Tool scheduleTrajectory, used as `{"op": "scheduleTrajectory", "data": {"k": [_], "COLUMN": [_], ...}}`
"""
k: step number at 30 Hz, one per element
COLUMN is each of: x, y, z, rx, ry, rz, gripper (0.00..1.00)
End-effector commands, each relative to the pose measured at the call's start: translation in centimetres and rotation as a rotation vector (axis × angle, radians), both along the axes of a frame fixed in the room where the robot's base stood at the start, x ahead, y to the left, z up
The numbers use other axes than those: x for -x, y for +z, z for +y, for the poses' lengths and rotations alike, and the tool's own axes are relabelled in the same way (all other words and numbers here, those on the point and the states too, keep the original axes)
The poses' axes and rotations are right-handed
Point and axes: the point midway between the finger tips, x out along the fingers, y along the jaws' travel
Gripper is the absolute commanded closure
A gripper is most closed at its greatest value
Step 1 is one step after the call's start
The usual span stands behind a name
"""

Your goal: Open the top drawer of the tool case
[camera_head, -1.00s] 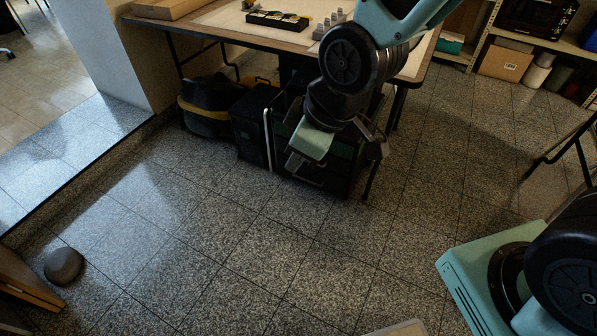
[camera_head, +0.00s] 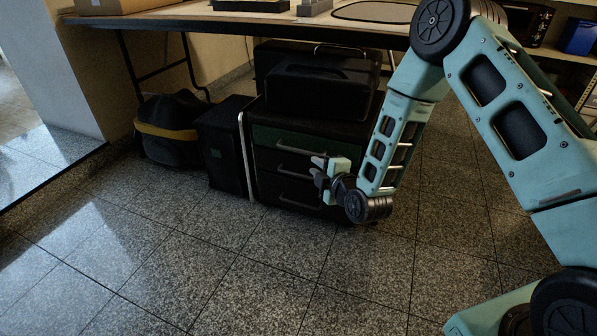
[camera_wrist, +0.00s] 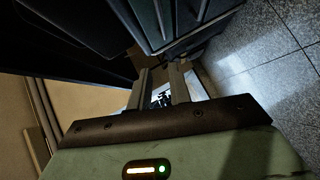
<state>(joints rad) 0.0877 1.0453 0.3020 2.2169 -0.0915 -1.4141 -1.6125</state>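The tool case (camera_head: 262,137) stands on the floor under the table, a dark cabinet with stacked drawers and bar handles. Its top drawer (camera_head: 272,136) has a dark green front and looks closed; its handle (camera_head: 295,149) is a pale horizontal bar. My gripper (camera_head: 317,167) is in front of the case's right part, just below and right of the top handle, and hides part of the lower drawer fronts. In the wrist view the two fingers (camera_wrist: 160,78) are apart, with nothing seen between them. Dark drawer fronts with pale bars (camera_wrist: 155,20) fill that view's top.
A black box (camera_head: 320,92) sits on top of the case. A black bin (camera_head: 222,150) and a black bag with a yellow band (camera_head: 168,132) stand to its left. The table (camera_head: 200,18) overhangs it. The floor (camera_head: 250,270) in front is clear.

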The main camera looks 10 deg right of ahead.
Motion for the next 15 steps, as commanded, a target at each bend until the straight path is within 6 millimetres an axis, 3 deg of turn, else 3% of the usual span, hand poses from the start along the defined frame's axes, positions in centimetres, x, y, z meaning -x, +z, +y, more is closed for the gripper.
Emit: {"op": "scheduleTrajectory", "data": {"k": [1, 3, 9, 15], "x": [-0.1, -0.2, -0.9, -4.0], "y": [-2.2, -3.0, -3.6, -4.2], "z": [-0.7, -1.4, -2.0, -1.4], "rx": [0.02, 0.046, 0.072, 0.071], "ry": [-0.014, -0.027, -0.042, -0.042], "rz": [-0.027, -0.062, -0.098, -0.1], "gripper": [0.8, 0.8, 0.8, 0.8]}}
